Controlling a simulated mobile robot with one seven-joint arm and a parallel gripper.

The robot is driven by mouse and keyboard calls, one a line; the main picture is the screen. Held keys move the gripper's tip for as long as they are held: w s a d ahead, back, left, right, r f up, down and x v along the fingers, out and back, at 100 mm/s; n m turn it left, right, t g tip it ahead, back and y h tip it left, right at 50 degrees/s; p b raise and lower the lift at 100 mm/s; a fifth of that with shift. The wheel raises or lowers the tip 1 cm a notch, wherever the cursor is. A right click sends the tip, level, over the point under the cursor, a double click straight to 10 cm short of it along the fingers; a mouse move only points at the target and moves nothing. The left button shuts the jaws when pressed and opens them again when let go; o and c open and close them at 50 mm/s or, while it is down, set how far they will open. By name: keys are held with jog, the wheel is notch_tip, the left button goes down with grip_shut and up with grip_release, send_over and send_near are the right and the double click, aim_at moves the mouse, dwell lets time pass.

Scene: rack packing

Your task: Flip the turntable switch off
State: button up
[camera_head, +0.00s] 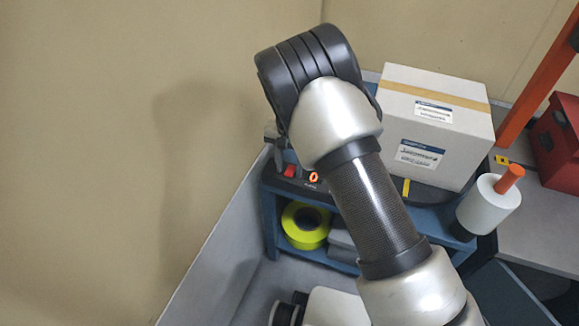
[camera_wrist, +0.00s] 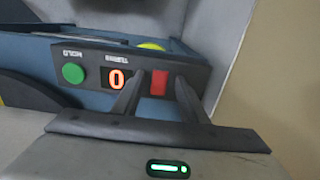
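A dark control panel (camera_wrist: 200,72) fills the upper middle of the wrist view, with its lettering upside down. It carries a red switch (camera_wrist: 158,83), an orange lit display (camera_wrist: 116,79) that looks like a 0, and a round green button (camera_wrist: 72,73). My gripper (camera_wrist: 158,82) is open and empty, its two fingers apart on either side of the red switch in the picture. Whether they touch the panel cannot be told. In the head view the red switch (camera_head: 290,171) and the orange display (camera_head: 313,177) show left of my arm; my gripper is mostly hidden there.
A white cardboard box (camera_head: 437,125) stands on the dark turntable (camera_head: 431,194) of a blue bench. A white roll with an orange handle (camera_head: 488,205) stands to its right. Yellow tape (camera_head: 305,225) lies on the shelf below. A beige wall (camera_head: 120,130) is close on the left.

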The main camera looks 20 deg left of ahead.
jog(key=shift+c, duration=0.4)
grip_shut()
jog(key=shift+w+g+p, duration=0.35)
jog(key=shift+g+p, duration=0.1)
jog(key=shift+g, duration=1.05)
jog(key=shift+o, duration=0.4)
grip_release()
